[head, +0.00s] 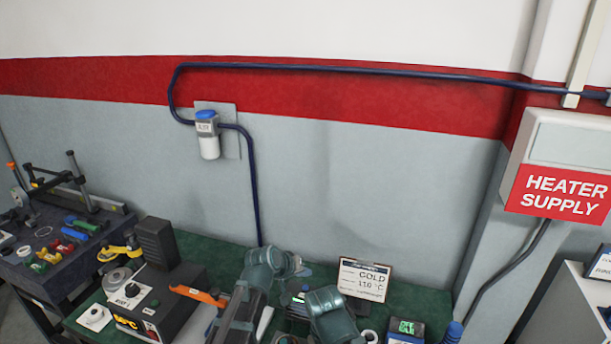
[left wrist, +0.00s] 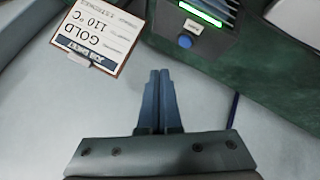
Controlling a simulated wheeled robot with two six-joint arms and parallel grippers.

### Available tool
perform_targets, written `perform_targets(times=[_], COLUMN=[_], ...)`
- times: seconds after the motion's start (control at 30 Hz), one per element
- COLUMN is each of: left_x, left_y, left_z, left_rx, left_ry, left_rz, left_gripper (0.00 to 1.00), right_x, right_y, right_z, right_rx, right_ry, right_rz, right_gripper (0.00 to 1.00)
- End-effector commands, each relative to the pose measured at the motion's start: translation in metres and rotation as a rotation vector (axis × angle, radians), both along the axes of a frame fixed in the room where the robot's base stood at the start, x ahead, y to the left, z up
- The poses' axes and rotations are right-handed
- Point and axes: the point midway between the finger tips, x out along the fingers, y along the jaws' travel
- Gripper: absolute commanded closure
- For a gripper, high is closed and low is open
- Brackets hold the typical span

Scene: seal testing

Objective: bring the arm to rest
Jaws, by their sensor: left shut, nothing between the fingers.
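My left arm (head: 327,310) reaches in from the bottom middle of the head view, over the green bench. I cannot make out its fingertips clearly there. In the left wrist view my left gripper (left wrist: 160,76) is shut, its two dark blue fingers side by side with nothing between them. The fingers point toward the gap between a card and a dark device, apart from both in the picture. My right gripper is in neither view.
The card (left wrist: 97,32) and a device with a blue knob (left wrist: 185,42) show in the wrist view.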

Motion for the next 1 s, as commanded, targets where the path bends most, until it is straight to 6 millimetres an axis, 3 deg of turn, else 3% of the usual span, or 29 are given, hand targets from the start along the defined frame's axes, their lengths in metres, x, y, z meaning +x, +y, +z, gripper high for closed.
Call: perform_targets(times=[0.17, 0.3, 0.4, 0.5, 0.67, 1.0], left_x=[-0.091, -0.165, -0.204, -0.230, -0.245, -0.244], left_y=[-0.002, 0.018, 0.035, 0.048, 0.057, 0.057], left_z=[-0.035, -0.054, -0.059, -0.059, -0.058, -0.058], left_rx=[0.224, 0.433, 0.552, 0.633, 0.687, 0.687], left_ry=[0.168, 0.329, 0.424, 0.492, 0.537, 0.538], left_rz=[-0.174, -0.300, -0.357, -0.389, -0.407, -0.407], left_gripper=[1.00, 1.00, 1.00, 1.00, 1.00, 1.00], right_x=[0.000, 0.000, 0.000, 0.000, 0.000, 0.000], right_y=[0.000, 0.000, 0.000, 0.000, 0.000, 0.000], right_z=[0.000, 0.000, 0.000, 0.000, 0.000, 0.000], right_rx=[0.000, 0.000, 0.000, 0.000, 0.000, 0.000], right_ry=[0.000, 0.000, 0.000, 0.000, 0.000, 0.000], right_rz=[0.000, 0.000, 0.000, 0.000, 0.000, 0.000], right_gripper=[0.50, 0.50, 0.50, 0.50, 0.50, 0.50])
